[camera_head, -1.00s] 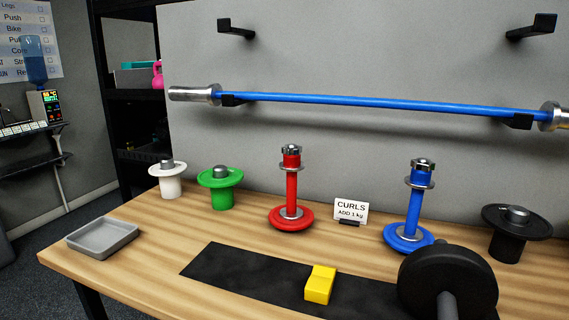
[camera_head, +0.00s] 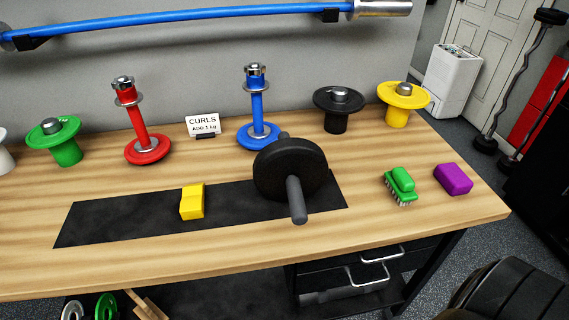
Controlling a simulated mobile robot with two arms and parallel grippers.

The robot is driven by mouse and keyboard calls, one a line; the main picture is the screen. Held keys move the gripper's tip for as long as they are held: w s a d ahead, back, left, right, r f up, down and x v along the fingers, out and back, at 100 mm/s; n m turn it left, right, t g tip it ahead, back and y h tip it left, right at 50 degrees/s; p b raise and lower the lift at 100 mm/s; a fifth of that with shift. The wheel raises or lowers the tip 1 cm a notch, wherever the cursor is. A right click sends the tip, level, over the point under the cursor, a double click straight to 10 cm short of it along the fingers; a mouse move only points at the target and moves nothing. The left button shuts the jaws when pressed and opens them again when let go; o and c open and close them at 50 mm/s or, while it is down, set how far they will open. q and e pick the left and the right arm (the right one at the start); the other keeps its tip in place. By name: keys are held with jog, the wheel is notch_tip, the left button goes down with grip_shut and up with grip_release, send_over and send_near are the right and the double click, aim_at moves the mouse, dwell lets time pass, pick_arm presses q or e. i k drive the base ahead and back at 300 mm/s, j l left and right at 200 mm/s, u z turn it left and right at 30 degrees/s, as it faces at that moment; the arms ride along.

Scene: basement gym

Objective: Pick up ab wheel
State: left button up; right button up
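The ab wheel (camera_head: 290,170) is a black wheel with a dark grey handle. It stands on the right part of the black mat (camera_head: 130,215) on the wooden table, its near handle pointing toward me and a short bit of the far handle showing behind the wheel. Nothing holds it. Neither of my grippers shows in the head view.
A yellow block (camera_head: 192,201) lies on the mat left of the wheel. A blue dumbbell stand (camera_head: 259,132) is close behind the wheel, with a red one (camera_head: 148,149) further left. A green brush (camera_head: 401,186) and purple block (camera_head: 453,179) lie to the right. The front table strip is clear.

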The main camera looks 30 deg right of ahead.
aim_at(292, 170)
jog(key=l+z, duration=0.1)
jog(key=l, duration=2.2)
